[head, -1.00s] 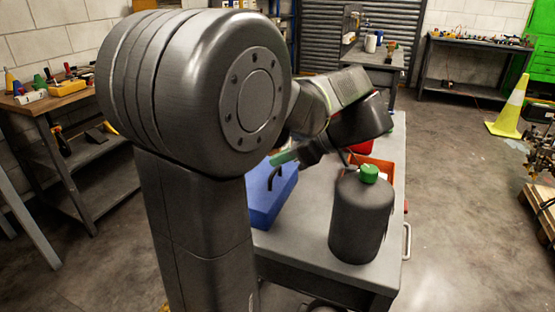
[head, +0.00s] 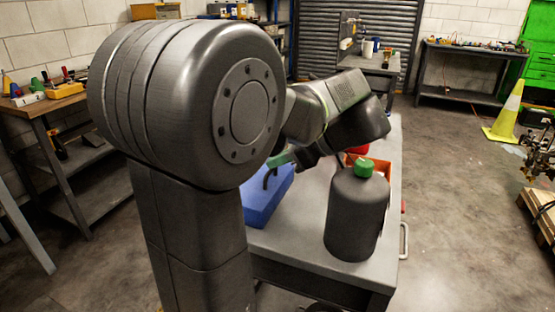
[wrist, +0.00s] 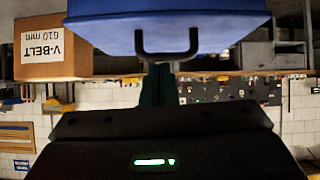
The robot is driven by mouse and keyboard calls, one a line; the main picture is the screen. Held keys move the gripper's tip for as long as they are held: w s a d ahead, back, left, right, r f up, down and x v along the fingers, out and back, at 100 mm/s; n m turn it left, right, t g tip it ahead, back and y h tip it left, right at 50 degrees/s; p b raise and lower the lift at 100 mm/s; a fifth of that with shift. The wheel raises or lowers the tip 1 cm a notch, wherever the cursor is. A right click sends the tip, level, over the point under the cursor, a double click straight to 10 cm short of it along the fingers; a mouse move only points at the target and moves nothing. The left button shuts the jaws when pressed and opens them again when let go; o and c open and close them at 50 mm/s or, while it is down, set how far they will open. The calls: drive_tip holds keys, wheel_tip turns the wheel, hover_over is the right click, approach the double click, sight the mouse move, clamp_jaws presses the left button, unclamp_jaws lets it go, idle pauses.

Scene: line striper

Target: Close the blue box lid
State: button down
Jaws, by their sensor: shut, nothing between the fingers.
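The blue box (head: 264,207) sits on the grey workbench, partly hidden behind my arm column in the head view. Its dark handle (head: 268,180) stands at its upper part. In the wrist view, which is upside down, the blue box (wrist: 170,9) fills the top, with the black handle (wrist: 167,54) across it. I see no raised lid, but much of the box is hidden. My gripper (head: 277,159) has green fingers and is shut and empty close to the handle. In the wrist view its fingertips (wrist: 158,72) overlap the handle; I cannot tell whether they touch.
A dark bottle with a green cap (head: 357,216) stands on the workbench (head: 290,243) right of the box. A red object (head: 358,150) and an orange bin (head: 378,163) are behind it. A cardboard V-belt box (wrist: 48,60) shows in the wrist view.

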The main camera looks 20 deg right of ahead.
drive_tip(key=shift+s+d+f+g, duration=0.35)
drive_tip(key=shift+s+f, duration=0.1)
drive_tip(key=shift+f, duration=0.15)
drive_tip(key=p+v, duration=0.2)
drive_tip(key=v, duration=1.1)
drive_tip(key=shift+r, duration=0.6)
drive_tip(key=shift+a+f, duration=0.1)
drive_tip(key=shift+a, duration=0.1)
drive_tip(key=b+x, duration=0.1)
drive_tip(key=x, duration=1.1)
drive_tip(key=shift+w+d+f, duration=0.2)
drive_tip(key=shift+f, duration=0.2)
